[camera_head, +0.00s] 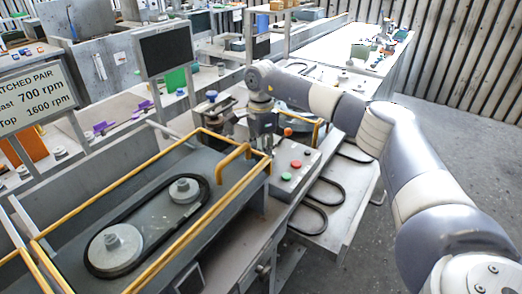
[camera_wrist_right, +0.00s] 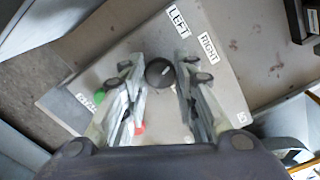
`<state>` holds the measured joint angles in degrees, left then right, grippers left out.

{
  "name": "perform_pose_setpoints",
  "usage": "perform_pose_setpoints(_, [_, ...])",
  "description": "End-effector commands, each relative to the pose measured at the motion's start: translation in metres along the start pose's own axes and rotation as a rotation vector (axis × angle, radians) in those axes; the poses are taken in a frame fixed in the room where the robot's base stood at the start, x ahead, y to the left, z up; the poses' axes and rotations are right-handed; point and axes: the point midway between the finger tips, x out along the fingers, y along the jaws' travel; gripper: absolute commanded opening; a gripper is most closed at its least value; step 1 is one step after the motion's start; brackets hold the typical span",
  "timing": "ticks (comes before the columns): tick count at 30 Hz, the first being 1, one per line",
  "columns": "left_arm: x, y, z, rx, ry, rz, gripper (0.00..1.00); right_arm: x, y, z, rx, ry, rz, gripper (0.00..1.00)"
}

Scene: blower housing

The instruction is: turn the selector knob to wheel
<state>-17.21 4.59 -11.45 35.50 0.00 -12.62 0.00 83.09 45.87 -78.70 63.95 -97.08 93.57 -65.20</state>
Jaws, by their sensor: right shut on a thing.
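The selector knob (camera_wrist_right: 160,72) is a round black knob on a grey control panel (camera_wrist_right: 215,85), between my right gripper's fingertips in the wrist view. Labels LEFT (camera_wrist_right: 179,22) and RIGHT (camera_wrist_right: 209,47) stand above and to the right of it. Another label (camera_wrist_right: 84,101) at the left is too blurred and covered to read. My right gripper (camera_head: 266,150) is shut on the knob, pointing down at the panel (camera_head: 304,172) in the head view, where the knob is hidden. The knob's pointing direction cannot be made out. My left gripper is not in view.
A green button (camera_head: 286,176) and a red button (camera_head: 296,164) sit close to the gripper on the panel. A yellow rail (camera_head: 222,185) runs just left of it, around a belt drive (camera_head: 150,225). Black belts (camera_head: 322,192) lie to the right.

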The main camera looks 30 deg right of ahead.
Motion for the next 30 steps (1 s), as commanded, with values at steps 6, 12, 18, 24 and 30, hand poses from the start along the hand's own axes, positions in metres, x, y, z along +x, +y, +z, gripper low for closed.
perform_pose_setpoints(6, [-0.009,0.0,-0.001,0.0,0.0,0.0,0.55,-0.002,0.0,0.0,0.204,0.0,0.0,0.03])
perform_pose_setpoints(12, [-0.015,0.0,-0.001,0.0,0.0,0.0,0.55,-0.002,0.0,0.0,0.395,0.0,-0.001,0.03])
perform_pose_setpoints(18, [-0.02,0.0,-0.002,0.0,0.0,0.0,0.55,-0.002,-0.001,-0.001,0.585,0.0,-0.001,0.03])
perform_pose_setpoints(24, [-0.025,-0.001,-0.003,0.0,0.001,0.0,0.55,-0.002,-0.001,-0.001,0.775,0.001,-0.002,0.03])
perform_pose_setpoints(30, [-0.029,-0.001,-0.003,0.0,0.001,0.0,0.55,-0.002,-0.001,-0.001,0.965,0.0,-0.001,0.03])
